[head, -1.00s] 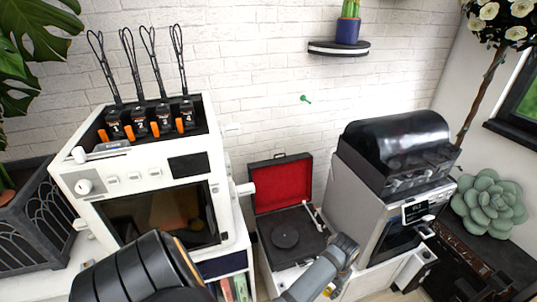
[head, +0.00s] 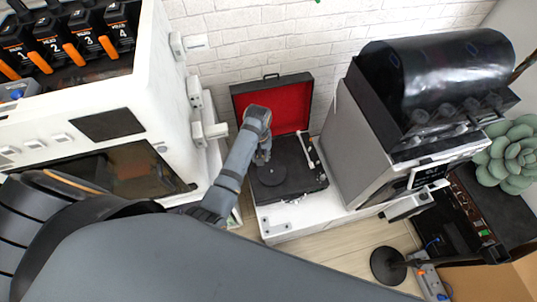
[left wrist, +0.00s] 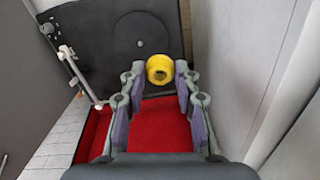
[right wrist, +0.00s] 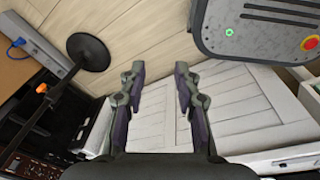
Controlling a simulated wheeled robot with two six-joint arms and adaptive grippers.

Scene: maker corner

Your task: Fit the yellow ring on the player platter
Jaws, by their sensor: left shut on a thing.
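The record player (head: 305,180) is open, with its red-lined lid (head: 288,105) raised at the back. Its dark round platter (head: 270,175) is partly covered by my left gripper (head: 262,157), which points down over the deck. In the left wrist view the fingers (left wrist: 160,70) are shut on the yellow ring (left wrist: 159,69), with its hole visible. The platter (left wrist: 141,33) is bare there, and the ring appears apart from it. The ring is hidden in the head view. My right gripper (right wrist: 160,70) is open and empty, away from the player.
A white machine (head: 150,60) stands close to the player's left, and a grey machine with a dark hood (head: 430,75) to its right. The tonearm (left wrist: 80,75) lies along one side of the deck. A round black stand base (head: 388,266) is on the floor.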

